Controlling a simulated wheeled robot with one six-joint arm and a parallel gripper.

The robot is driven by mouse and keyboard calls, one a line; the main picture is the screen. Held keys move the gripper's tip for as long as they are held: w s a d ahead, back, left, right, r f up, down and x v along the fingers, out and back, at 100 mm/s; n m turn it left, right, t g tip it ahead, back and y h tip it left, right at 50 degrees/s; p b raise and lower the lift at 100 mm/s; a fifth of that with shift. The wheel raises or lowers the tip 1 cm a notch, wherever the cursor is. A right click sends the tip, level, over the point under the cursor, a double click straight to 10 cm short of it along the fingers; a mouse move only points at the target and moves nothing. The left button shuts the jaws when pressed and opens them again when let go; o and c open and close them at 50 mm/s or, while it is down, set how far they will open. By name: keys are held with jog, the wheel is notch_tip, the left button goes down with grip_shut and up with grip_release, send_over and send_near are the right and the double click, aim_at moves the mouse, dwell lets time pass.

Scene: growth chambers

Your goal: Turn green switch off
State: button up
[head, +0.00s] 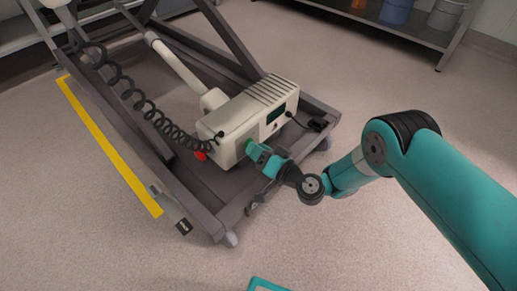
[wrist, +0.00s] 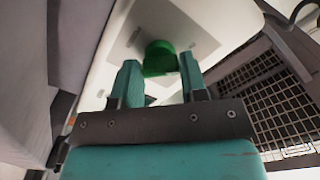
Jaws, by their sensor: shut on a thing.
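The green switch (wrist: 159,54) is a rounded green knob on a pale square plate (wrist: 195,40) on the side of a cream control box (head: 236,128). My gripper (head: 257,153) reaches the near end of this box in the head view and hides most of the switch there. In the wrist view, the two teal fingers stand on either side of the knob, and my gripper is shut on it. The knob's lower part lies between the fingers. No marking of the switch's position can be made out.
The box sits on the lower frame of a grey wheeled stand (head: 205,210). A shelf with buckets (head: 397,12) stands behind. Open floor lies in front.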

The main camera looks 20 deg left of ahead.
jog(key=o, duration=0.9)
jog(key=d+p, duration=0.2)
jog(key=p, duration=0.1)
jog(key=s+p, duration=0.1)
jog(key=p, duration=0.1)
jog(key=shift+s+d+r, duration=0.1)
jog(key=shift+d+r, duration=0.3)
jog(key=p+v, duration=0.2)
jog(key=p, duration=0.5)
jog(key=shift+s+d+p, duration=0.1)
jog(key=shift+d+p, duration=0.25)
jog(key=shift+p, duration=0.05)
jog(key=shift+f+p+v, duration=0.15)
jog(key=shift+p+v, duration=1.55)
jog(key=shift+v, duration=0.25)
jog(key=shift+f+p+v, duration=0.15)
jog(key=shift+p+v, duration=1.55)
jog(key=shift+v, duration=0.2)
jog(key=shift+f+p+v, duration=0.2)
jog(key=shift+p+v, duration=1.5)
jog(key=shift+v, duration=0.25)
